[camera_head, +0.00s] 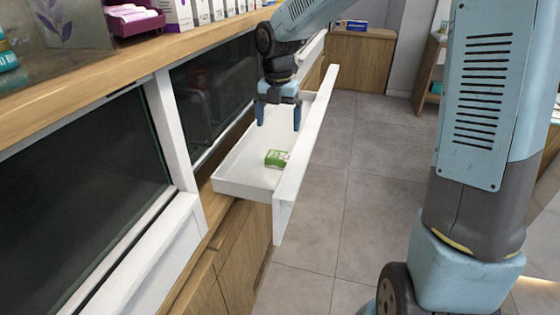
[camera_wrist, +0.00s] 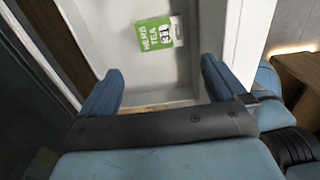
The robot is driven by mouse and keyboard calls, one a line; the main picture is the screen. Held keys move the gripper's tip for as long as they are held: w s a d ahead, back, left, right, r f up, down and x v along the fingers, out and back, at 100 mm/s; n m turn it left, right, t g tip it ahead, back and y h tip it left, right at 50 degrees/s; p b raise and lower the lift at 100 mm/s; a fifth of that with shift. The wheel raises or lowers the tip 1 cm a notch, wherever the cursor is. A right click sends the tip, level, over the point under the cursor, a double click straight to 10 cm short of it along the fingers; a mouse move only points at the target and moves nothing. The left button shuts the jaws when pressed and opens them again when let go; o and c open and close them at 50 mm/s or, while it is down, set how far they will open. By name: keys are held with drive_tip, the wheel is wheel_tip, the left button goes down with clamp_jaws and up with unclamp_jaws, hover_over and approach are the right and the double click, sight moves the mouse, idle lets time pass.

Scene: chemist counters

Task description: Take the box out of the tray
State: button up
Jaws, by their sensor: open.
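The box is a small green and white carton (camera_head: 277,158) marked "HERB TEA" in the wrist view (camera_wrist: 158,33). It lies in a white tray (camera_head: 240,189) that sticks out from the counter like a pulled-out drawer. The tray's pale floor also shows in the wrist view (camera_wrist: 110,40). My gripper (camera_head: 279,116) is over the tray, above and a little behind the box in the head view. In the wrist view my gripper (camera_wrist: 160,85) has its two blue fingers spread apart with nothing between them, and the box lies beyond the fingertips.
The tray's tall white front panel (camera_head: 312,135) stands on its right side. A wooden counter (camera_head: 130,62) with glass below runs along the left, holding a purple bin (camera_head: 134,20) and several boxes. Grey floor (camera_head: 370,180) lies open right of the tray.

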sight(279, 157)
wheel_tip(279, 157, down, 12)
drive_tip(key=shift+s+r, duration=0.15)
drive_tip(key=shift+r, duration=0.1)
idle(0.4)
drive_tip(key=c, duration=0.8)
drive_tip(key=shift+c, duration=0.2)
